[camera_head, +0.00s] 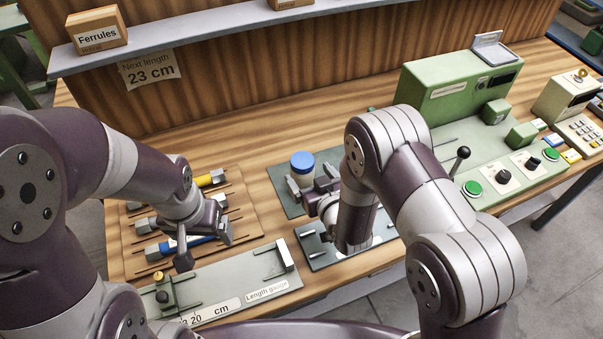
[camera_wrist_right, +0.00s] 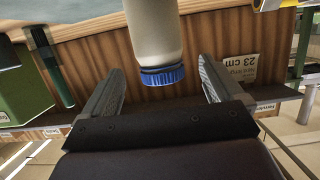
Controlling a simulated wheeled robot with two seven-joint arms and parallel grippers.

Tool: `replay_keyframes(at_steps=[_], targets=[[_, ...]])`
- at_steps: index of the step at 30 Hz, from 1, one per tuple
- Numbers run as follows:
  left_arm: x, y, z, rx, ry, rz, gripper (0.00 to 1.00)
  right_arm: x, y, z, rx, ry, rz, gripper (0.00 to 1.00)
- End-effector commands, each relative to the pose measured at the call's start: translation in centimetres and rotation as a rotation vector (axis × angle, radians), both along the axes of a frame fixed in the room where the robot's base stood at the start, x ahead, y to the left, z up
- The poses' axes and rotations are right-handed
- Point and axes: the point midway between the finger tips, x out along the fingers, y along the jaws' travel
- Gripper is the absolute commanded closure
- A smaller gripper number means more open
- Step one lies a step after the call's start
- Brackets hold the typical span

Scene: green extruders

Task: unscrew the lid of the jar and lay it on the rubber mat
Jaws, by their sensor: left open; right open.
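The jar (camera_head: 302,178) stands upright on a dark green mat (camera_head: 285,199), which looks like the rubber mat. Its blue lid (camera_head: 302,160) is on top. My right gripper (camera_head: 312,184) is open at the jar, with its fingers toward either side. In the right wrist view the pale jar (camera_wrist_right: 152,30) and blue lid (camera_wrist_right: 162,76) appear upside down between the open fingers, with gaps on both sides. My left gripper (camera_head: 205,247) is open and low over a rack at the left, near a blue-banded extruder part. My right arm hides part of the mat.
The wooden rack (camera_head: 130,235) holds several colour-banded pieces. A length gauge (camera_head: 230,285) lies at the front. A dark plate (camera_head: 316,258) is partly under my right arm. A green machine (camera_head: 455,85) stands at the right. A shelf (camera_head: 190,32) runs behind.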

Motion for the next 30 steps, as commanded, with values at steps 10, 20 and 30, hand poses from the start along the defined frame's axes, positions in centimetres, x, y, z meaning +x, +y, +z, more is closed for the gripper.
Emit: replay_keyframes(at_steps=[10,20,30], targets=[[0.0,0.0,1.5,0.000,0.000,-0.001,0.14,4.5,2.1,-1.7,-0.001,0.002,-0.001,0.06],[0.0,0.0,1.4,0.000,0.000,-0.002,0.14,4.7,2.2,-1.9,0.000,0.001,0.000,0.39],[0.0,0.0,1.4,0.000,0.000,-0.002,0.14,4.7,2.2,-1.7,0.000,-0.001,0.000,0.84]])
